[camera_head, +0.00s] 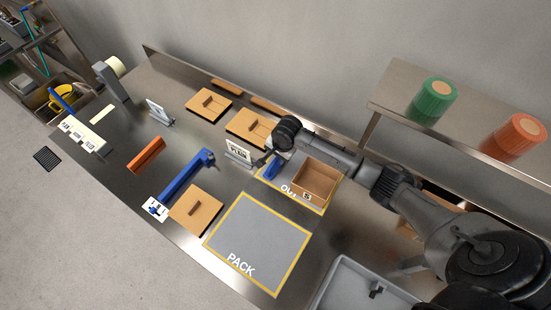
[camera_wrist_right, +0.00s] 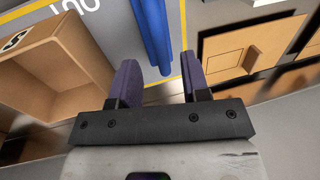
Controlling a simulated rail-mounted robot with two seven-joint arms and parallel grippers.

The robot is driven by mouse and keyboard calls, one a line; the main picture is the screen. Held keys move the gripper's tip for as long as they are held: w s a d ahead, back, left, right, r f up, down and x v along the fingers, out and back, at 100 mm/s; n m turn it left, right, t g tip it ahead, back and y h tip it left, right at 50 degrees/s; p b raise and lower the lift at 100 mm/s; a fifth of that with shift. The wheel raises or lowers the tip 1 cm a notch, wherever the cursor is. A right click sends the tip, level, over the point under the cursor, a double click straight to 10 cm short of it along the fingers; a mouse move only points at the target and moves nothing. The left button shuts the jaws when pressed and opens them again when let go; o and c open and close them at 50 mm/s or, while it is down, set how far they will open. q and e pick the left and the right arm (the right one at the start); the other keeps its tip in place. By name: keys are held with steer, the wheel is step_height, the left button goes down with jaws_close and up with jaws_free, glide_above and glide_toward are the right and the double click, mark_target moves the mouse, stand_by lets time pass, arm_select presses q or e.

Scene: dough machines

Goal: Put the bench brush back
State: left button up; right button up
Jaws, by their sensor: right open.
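My right gripper (camera_head: 262,160) is open over the edge of the mat marked OUT (camera_head: 318,208), close to a blue item (camera_head: 273,171). In the right wrist view, its two dark purple fingers (camera_wrist_right: 160,82) stand apart with nothing visible between them. A blue rod-like piece (camera_wrist_right: 152,35) lies just beyond the fingertips, partly cut off by the frame; I cannot tell for sure whether it is the bench brush. Another long blue item (camera_head: 184,182) lies on the table, and an orange-brown bar (camera_head: 146,155) is left of it. My left gripper is out of view.
An open brown box (camera_head: 318,178) stands on the OUT mat, right of my gripper. A sign card (camera_head: 238,152) stands close on its left. Wooden lids (camera_head: 196,211) with handles lie around. The PACK mat (camera_head: 258,241) is bare. A steel shelf (camera_head: 455,125) holds green and orange tubs.

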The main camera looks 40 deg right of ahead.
step_height(320, 180, up, 6)
steer(key=s, duration=0.1)
steer(key=shift+s+d, duration=0.15)
steer(key=shift+d, duration=0.05)
steer(key=shift+r, duration=0.1)
